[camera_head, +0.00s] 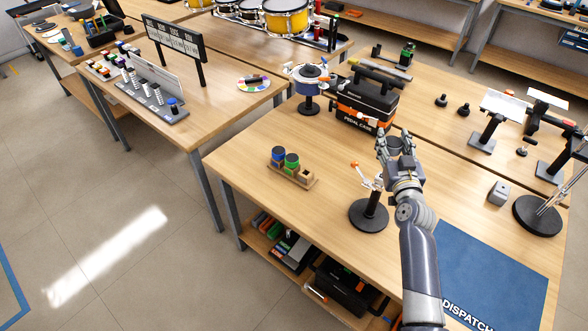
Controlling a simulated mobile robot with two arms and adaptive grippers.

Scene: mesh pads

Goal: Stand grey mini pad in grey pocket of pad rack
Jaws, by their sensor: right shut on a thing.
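The pad rack (297,176) is a small wooden holder on the near table. A blue pad (278,154) and a green pad (292,160) stand in it, and its right-hand pocket (306,174) looks empty. My right gripper (394,138) is shut on a dark grey round thing, which looks like the grey mini pad (395,144). It is right of the rack, in front of the black pedal case. The fingers partly hide the pad, so its tilt is hard to tell. My left gripper is not in view.
A black round-based stand (369,214) with a small white-and-orange arm is between the rack and my right arm. The pedal case (364,104) and a blue drum on a stand (309,84) are behind. A blue dispatch mat (490,275) lies right. Tabletop around the rack is clear.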

